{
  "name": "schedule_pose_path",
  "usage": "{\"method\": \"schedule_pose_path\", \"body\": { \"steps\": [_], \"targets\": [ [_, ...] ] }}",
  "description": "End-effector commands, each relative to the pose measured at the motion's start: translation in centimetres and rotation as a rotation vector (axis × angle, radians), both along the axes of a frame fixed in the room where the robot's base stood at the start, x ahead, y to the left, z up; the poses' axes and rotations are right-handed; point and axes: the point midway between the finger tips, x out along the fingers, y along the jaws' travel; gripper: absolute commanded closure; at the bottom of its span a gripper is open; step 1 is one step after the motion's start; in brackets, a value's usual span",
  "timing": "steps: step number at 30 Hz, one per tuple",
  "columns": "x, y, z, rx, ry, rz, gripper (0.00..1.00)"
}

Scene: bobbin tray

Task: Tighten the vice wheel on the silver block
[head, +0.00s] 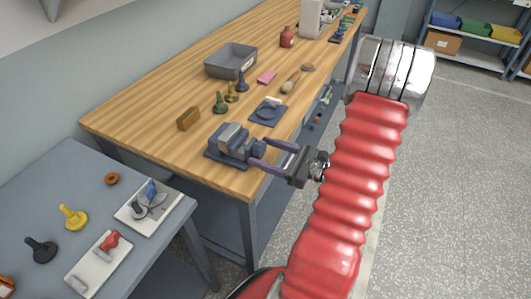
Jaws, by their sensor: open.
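The vice (214,153) is blue-grey and sits near the front edge of the wooden bench. A silver-grey block (231,137) shows at its top, and I cannot clearly tell the block from the vice jaws. My gripper (257,153) comes in from the right and is open. Its two long purple-grey fingers reach to the vice's right end, one behind and one in front. The vice wheel cannot be made out clearly at this end. I cannot tell whether the fingers touch anything.
On the wooden bench (150,130), a brown block (188,118), several small pawn-shaped pieces, a dark mat (268,113) and a grey tray (231,62) lie behind the vice. A lower grey table (60,190) with bobbins and boards stands at left. The floor at right is clear.

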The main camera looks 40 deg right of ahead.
Motion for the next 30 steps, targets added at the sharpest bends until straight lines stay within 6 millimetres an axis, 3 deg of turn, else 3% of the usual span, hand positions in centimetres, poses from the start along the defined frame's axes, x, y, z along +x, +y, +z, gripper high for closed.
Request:
{"method": "schedule_pose_path", "body": {
  "steps": [5,23,30],
  "targets": [
    [-0.01,0.0,0.0,0.0,0.0,0.0,0.37],
    [-0.02,-0.01,0.01,0.0,0.0,0.0,0.78],
    [-0.02,0.0,0.0,0.014,0.005,0.0,0.78]
  ]
}}
